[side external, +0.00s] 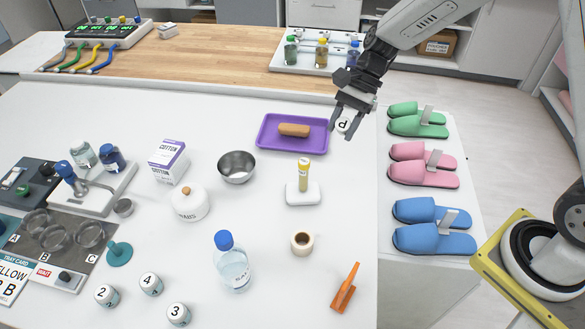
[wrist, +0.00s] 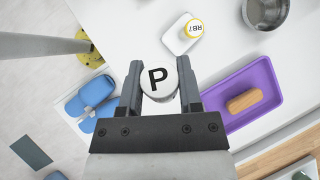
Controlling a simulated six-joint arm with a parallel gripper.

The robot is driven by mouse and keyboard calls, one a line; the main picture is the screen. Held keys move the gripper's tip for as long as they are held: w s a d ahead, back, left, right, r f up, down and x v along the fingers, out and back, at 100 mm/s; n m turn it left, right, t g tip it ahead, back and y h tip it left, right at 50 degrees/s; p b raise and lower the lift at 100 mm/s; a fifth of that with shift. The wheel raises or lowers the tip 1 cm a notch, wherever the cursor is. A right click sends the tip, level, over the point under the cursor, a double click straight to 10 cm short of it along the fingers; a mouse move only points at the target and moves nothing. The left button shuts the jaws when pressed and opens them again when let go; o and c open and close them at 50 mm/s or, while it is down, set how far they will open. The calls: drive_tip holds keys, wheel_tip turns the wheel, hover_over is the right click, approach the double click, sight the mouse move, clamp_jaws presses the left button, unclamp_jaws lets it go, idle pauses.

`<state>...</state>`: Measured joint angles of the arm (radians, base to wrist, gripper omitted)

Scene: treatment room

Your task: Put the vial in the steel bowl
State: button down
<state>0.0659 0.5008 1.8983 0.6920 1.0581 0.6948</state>
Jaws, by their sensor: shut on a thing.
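My gripper (side external: 346,121) is shut on a small round container with a white lid marked P (side external: 343,126). It is held above the table's right edge, near the purple tray. In the wrist view the P lid (wrist: 158,79) sits between both fingers of my gripper (wrist: 158,85). A yellow-capped vial (side external: 303,174) stands upright in a white block (side external: 303,196), apart from my gripper. Its cap, marked RB7, shows in the wrist view (wrist: 194,28). The steel bowl (side external: 237,168) stands left of the vial and looks empty. Part of it shows in the wrist view (wrist: 280,22).
The purple tray (side external: 266,140) holds a tan roll (side external: 294,130). A tape roll (side external: 302,242), a bottle (side external: 233,268), a cotton box (side external: 168,161) and a white jar (side external: 190,204) stand around. Slippers (side external: 424,170) lie beyond the right edge. White table is free between bowl and tray.

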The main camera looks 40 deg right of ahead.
drive_tip(key=w+a+n+h, duration=0.3)
drive_tip(key=w+n, duration=0.2)
drive_tip(key=w, duration=0.1)
wheel_tip(320, 180, up, 4)
drive_tip(key=n+t+h, duration=0.2)
drive_tip(key=n+t, duration=0.3)
drive_tip(key=n, duration=0.3)
hover_over(235, 174)
drive_tip(key=s, duration=0.2)
wheel_tip(235, 174, down, 11)
drive_tip(key=shift+w+d+f+t, duration=0.15)
drive_tip(key=shift+d+t, duration=0.15)
drive_tip(key=shift+t, duration=0.1)
drive_tip(key=shift+f, duration=0.2)
drive_tip(key=shift+f, duration=5.3)
